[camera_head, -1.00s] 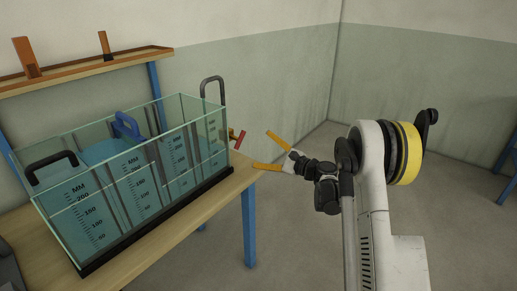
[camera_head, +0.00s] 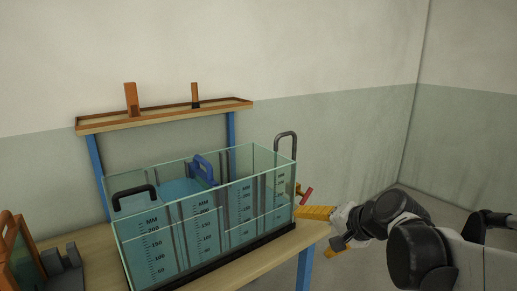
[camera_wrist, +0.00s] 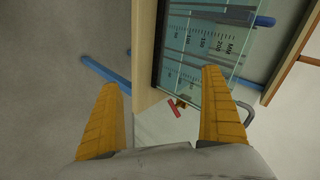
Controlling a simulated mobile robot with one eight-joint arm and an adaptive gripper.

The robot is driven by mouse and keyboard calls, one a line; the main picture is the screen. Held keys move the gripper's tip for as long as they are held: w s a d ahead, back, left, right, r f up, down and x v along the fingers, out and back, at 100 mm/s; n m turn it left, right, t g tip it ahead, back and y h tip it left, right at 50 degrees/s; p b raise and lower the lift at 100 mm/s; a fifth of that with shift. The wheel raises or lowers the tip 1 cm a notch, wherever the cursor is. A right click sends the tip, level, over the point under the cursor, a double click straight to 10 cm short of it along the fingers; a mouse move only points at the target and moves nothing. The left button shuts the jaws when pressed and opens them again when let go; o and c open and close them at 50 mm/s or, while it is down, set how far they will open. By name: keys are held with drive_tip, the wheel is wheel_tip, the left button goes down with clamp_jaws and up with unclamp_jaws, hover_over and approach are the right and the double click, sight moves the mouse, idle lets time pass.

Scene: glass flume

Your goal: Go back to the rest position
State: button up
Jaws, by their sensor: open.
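My gripper (camera_head: 312,232) has yellow fingers and is open and empty. In the head view it is beside the right end of the glass flume (camera_head: 205,222), just below the red valve handle (camera_head: 307,195). The flume holds bluish water. A black handle (camera_head: 134,193), a blue handle (camera_head: 203,168) and a grey handle (camera_head: 286,137) stand at its left, middle and right.
The flume stands on a wooden table (camera_head: 225,272) with blue legs. A wooden shelf (camera_head: 165,116) behind it carries two upright orange-brown pieces (camera_head: 131,99). An orange-framed panel (camera_head: 18,255) is at the left. Open floor (camera_head: 365,265) lies right of the table.

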drive_tip(key=s+d+f+n+h, duration=0.1)
drive_tip(key=s+n, duration=0.1)
drive_tip(key=s, duration=0.5)
drive_tip(key=s+d+f+n+h, duration=0.2)
drive_tip(key=s+n, duration=0.1)
drive_tip(key=s, duration=0.4)
drive_tip(key=s+d+f+n+g+h, duration=0.1)
drive_tip(key=s+n+h, duration=0.1)
drive_tip(key=s, duration=0.5)
drive_tip(key=shift+d+f+n, duration=0.2)
drive_tip(key=shift+d+n, duration=0.1)
